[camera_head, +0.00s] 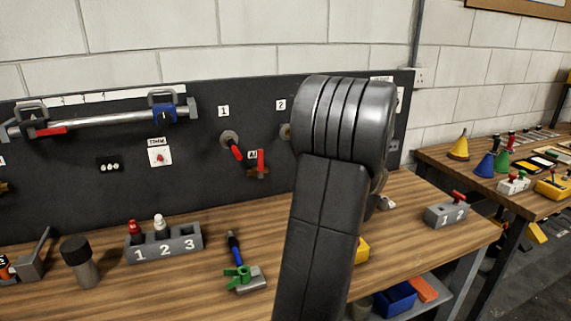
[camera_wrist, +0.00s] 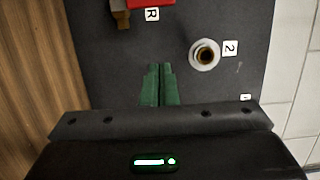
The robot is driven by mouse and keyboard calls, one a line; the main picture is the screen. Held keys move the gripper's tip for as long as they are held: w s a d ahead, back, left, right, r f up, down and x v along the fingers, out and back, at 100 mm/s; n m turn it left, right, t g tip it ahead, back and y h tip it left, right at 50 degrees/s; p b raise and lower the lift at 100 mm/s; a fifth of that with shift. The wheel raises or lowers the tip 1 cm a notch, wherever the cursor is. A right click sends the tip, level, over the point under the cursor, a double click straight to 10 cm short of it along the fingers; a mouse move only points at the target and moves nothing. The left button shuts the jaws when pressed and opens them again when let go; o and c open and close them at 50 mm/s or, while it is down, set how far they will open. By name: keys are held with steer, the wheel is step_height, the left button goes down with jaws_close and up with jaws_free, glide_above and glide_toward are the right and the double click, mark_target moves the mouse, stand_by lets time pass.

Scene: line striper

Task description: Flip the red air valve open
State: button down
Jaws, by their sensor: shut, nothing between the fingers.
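The red air valve (camera_head: 261,159) is on the dark wall panel, beside a partly covered "AI" label. Its red handle stands upright above a brass-coloured body (camera_head: 257,172). In the wrist view only part of the red handle (camera_wrist: 151,3) and the brass body (camera_wrist: 121,18) show at the top edge, next to a label ending in R. My gripper (camera_wrist: 159,68) has its green fingers together, empty, pointing at the bare panel below the valve in that picture. I cannot tell the gap to the panel. In the head view my arm hides the gripper.
Port 2 (camera_wrist: 205,55) is right of my fingers in the wrist view. Port 1 (camera_head: 230,138), with a red-handled plug hanging from it, is just left of the valve.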

mark_target(262, 160)
steer(key=w+a+p, duration=0.3)
steer(key=w+a, duration=0.3)
steer(key=a, duration=0.3)
steer(key=shift+w, duration=0.4)
steer(key=shift+s+a+r+n+b, duration=0.15)
steer(key=shift+n+b, duration=0.15)
steer(key=shift+b, duration=0.3)
steer(key=shift+a+f+n+b, duration=0.15)
steer(key=shift+n+b, duration=0.15)
steer(key=shift+b, duration=0.3)
steer(key=n+b, duration=0.1)
steer(key=b, duration=0.2)
steer(key=a+n+b, duration=0.1)
steer(key=b, duration=0.2)
steer(key=shift+s+a+h, duration=0.25)
steer(key=shift+a+h, duration=0.05)
steer(key=shift+h, duration=0.1)
steer(key=s+a+f+n+h+b, duration=0.2)
steer(key=a+n+b, duration=0.5)
steer(key=n+b, duration=0.4)
steer(key=shift+s+f+g+h+b, duration=0.15)
steer(key=shift+f+g+h+b, duration=0.25)
steer(key=shift+f+h+b, duration=0.65)
steer(key=shift+a, duration=0.1)
